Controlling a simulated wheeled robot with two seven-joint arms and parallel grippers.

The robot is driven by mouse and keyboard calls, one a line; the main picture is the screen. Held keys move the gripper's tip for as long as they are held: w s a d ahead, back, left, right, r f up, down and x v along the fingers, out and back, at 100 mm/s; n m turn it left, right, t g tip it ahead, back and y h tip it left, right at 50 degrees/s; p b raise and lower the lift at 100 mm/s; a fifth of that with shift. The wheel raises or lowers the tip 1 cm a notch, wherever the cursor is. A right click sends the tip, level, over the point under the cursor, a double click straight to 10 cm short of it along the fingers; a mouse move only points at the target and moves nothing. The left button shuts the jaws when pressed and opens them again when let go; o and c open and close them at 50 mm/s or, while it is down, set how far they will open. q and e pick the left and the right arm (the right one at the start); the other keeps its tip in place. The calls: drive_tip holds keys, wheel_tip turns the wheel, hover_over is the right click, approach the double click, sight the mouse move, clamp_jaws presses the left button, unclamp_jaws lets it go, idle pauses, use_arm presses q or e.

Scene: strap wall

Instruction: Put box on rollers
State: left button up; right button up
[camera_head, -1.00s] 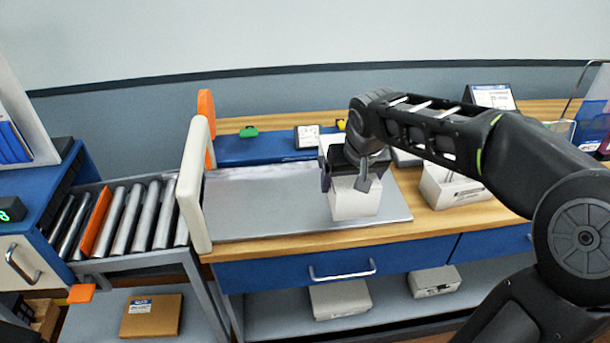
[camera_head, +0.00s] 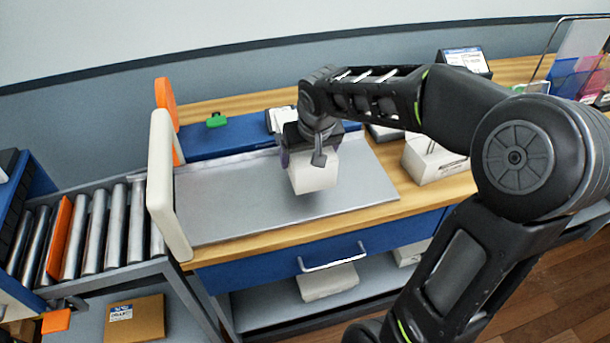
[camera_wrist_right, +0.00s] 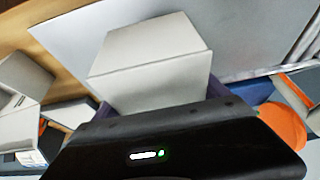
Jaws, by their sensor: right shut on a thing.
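A white box (camera_head: 314,172) is held in my right gripper (camera_head: 308,155) over the grey metal plate (camera_head: 225,205) on the bench. The gripper is shut on it from above; whether the box touches the plate is hard to tell. In the right wrist view the box (camera_wrist_right: 150,62) fills the space in front of the gripper. The metal rollers (camera_head: 105,225) lie at the left, with an orange bar (camera_head: 58,238) across them. My left gripper is not in view.
An upright white panel (camera_head: 164,185) with an orange piece (camera_head: 165,105) behind it stands between plate and rollers. Another white box (camera_head: 432,158) is at the right. A cardboard box (camera_head: 136,320) lies on the lower shelf. The plate's left part is clear.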

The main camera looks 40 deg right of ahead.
drive_tip(key=shift+f, duration=1.45)
drive_tip(key=shift+f, duration=1.85)
drive_tip(key=shift+f, duration=0.15)
drive_tip(key=o, duration=1.3)
drive_tip(key=shift+r, duration=0.3)
drive_tip(key=v, duration=1.1)
drive_tip(key=shift+s+r, duration=0.15)
drive_tip(key=shift+r, duration=0.2)
